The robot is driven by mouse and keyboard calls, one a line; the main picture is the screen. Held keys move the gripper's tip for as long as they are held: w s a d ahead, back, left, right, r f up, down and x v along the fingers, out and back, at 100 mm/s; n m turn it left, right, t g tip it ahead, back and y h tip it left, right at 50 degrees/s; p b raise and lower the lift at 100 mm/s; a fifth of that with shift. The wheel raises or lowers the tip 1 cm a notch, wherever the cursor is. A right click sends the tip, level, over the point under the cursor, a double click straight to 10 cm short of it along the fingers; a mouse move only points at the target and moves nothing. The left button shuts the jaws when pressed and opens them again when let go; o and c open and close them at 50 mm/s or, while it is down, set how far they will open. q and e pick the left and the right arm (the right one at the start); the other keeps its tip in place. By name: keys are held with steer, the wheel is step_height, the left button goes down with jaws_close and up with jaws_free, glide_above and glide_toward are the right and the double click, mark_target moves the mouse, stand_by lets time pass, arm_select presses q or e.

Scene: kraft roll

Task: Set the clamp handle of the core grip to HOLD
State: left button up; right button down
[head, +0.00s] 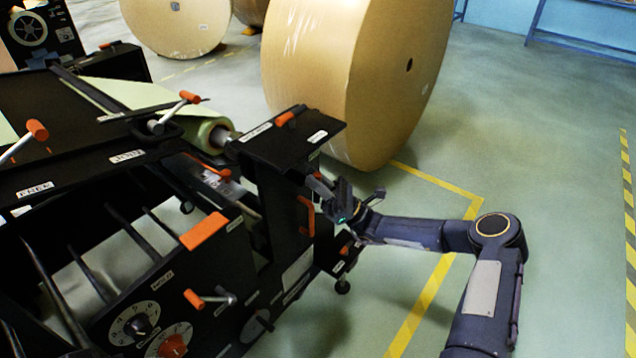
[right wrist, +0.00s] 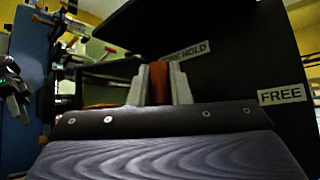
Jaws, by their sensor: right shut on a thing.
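My right gripper (head: 335,200) is at the right side of the black machine's end post. In the right wrist view its two pale fingers (right wrist: 159,85) are shut on an orange-red handle (right wrist: 158,82), which stands upright between them. A label ending in "HOLD" (right wrist: 188,51) is just behind the fingers, partly covered. A "FREE" label (right wrist: 282,95) is further right on the same dark panel. The handle is nearer the HOLD label, but whether it sits on that mark cannot be told. In the head view the held part is hidden by the gripper. My left gripper is not visible.
Another orange handle (head: 284,119) lies on the post's top plate, and an orange bar (head: 307,216) is on its side. A large kraft roll (head: 345,75) stands behind. Several levers and knobs are on the machine's left. Floor to the right is clear.

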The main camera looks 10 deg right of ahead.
steer(key=shift+a+f+n+g, duration=0.1)
steer(key=shift+n+g, duration=0.6)
steer(key=shift+g, duration=0.1)
steer(key=c, duration=1.3)
jaws_free()
steer(key=shift+c, duration=0.2)
steer(key=v, duration=0.7)
steer(key=shift+s+d+f, duration=0.15)
steer(key=shift+d+f, duration=0.1)
steer(key=shift+f, duration=0.05)
